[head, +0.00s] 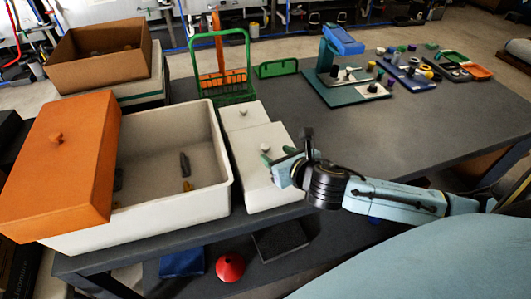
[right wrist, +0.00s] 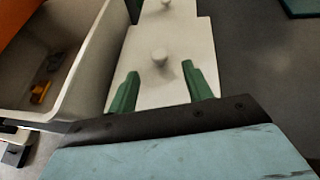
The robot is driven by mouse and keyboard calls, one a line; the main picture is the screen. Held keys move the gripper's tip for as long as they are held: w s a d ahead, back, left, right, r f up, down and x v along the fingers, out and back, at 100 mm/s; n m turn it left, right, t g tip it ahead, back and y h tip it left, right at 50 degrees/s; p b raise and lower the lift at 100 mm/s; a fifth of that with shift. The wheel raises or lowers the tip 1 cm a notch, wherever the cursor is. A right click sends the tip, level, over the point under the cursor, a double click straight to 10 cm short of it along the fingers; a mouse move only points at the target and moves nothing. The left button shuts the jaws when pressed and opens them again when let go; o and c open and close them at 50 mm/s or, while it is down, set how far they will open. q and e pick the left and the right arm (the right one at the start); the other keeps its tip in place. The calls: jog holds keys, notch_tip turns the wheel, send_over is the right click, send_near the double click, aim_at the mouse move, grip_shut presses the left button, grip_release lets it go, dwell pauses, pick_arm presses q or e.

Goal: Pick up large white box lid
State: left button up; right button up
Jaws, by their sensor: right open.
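The large white box lid (head: 257,180) lies flat on the table, right of the big open tank, with a round knob (head: 265,147) on top. It also shows in the right wrist view (right wrist: 145,88), where its knob (right wrist: 159,56) stands just beyond the fingertips. My right gripper (head: 277,156) is over the lid near the knob. Its green fingers are spread and empty in the right wrist view (right wrist: 160,70), with the knob roughly centred between their lines. Contact with the lid cannot be told. My left gripper is not in view.
A smaller white lid (head: 240,115) with a knob lies behind. The big white tank (head: 190,214) carries an orange lid (head: 62,165) across its left side.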

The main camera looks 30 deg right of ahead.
aim_at(266, 146)
jog(key=shift+r+x, duration=0.15)
jog(key=shift+x, duration=1.2)
jog(key=shift+r+x, duration=0.15)
jog(key=shift+x, duration=1.25)
jog(key=shift+w, duration=0.1)
grip_shut()
